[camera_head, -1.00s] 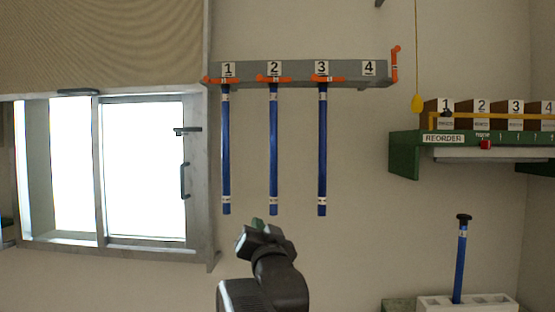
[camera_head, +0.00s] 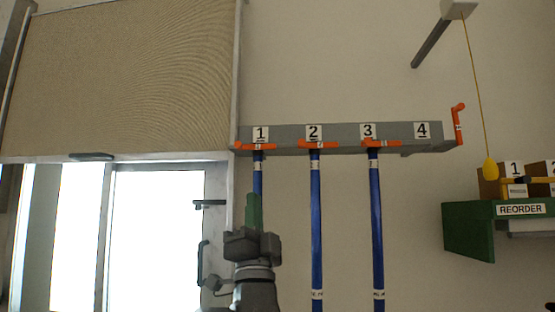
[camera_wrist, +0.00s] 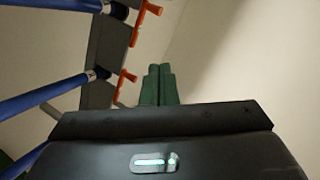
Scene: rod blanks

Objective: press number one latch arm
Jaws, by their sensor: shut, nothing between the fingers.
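The number one latch arm is an orange bar (camera_head: 256,147) under the "1" label on a grey rail, lying level across the top of a blue rod (camera_head: 258,177). Similar level orange latch arms sit under labels 2 (camera_head: 317,145) and 3 (camera_head: 381,144). My gripper (camera_head: 253,197) points up in front of rod one, its green fingertips below the number one latch arm in the head view with a visible gap. In the wrist view the green fingers (camera_wrist: 158,72) are together and empty. Two orange latch arms show there, the nearer one (camera_wrist: 125,86) left of the fingers; I cannot tell its number.
The grey rail (camera_head: 290,133) ends on the right at an upright orange arm (camera_head: 458,124) near label 4, with no rod there. A window (camera_head: 160,240) with handles is at left. A yellow pull cord (camera_head: 490,168) and green REORDER shelf (camera_head: 470,230) are at right.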

